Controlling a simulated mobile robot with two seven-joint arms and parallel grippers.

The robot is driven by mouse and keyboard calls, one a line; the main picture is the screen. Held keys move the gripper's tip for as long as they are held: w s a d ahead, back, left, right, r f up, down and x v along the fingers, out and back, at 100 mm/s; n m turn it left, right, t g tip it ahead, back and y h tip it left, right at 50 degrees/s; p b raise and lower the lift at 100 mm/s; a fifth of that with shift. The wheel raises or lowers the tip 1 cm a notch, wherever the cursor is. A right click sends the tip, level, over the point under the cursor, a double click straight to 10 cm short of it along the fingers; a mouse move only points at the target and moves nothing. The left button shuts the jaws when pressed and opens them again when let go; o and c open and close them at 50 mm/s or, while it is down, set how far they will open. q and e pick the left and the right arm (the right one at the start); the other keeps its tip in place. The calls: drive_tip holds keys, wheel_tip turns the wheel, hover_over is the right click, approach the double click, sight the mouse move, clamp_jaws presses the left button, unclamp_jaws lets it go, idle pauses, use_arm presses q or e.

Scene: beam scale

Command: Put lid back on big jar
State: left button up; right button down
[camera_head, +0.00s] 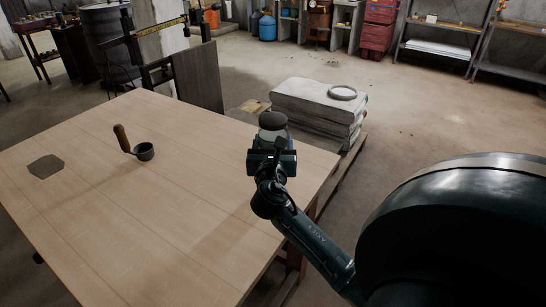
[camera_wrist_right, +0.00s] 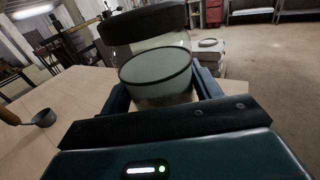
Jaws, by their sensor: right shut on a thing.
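A glass jar (camera_head: 272,134) with pale contents is at the right corner of the wooden table. A dark round lid (camera_head: 272,119) sits on top of it; I cannot tell if it is fully seated. In the wrist view, the clear jar (camera_wrist_right: 155,74) is between the fingers, with the black lid (camera_wrist_right: 146,18) over its mouth. My right gripper (camera_head: 271,150) is shut on the jar, below the lid. I cannot tell whether the jar touches the table. My left gripper is not in view.
The table (camera_head: 130,220) carries a dark scoop (camera_head: 144,151) with a wooden handle and a dark flat patch (camera_head: 46,166). Stacked pale sacks (camera_head: 310,105) beyond the table bear a grey ring (camera_head: 343,93). A beam scale (camera_head: 160,33) stands behind. Much of the tabletop is clear.

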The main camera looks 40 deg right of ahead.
drive_tip(key=shift+r, duration=0.1)
drive_tip(key=shift+f+b, duration=0.6)
drive_tip(key=shift+f, duration=1.25)
drive_tip(key=shift+f, duration=0.1)
drive_tip(key=shift+c, duration=1.6)
unclamp_jaws()
drive_tip(key=shift+f, duration=0.1)
drive_tip(key=shift+s+a, duration=0.15)
drive_tip(key=v, duration=1.1)
drive_tip(key=shift+s+a, duration=0.2)
drive_tip(key=shift+s, duration=0.1)
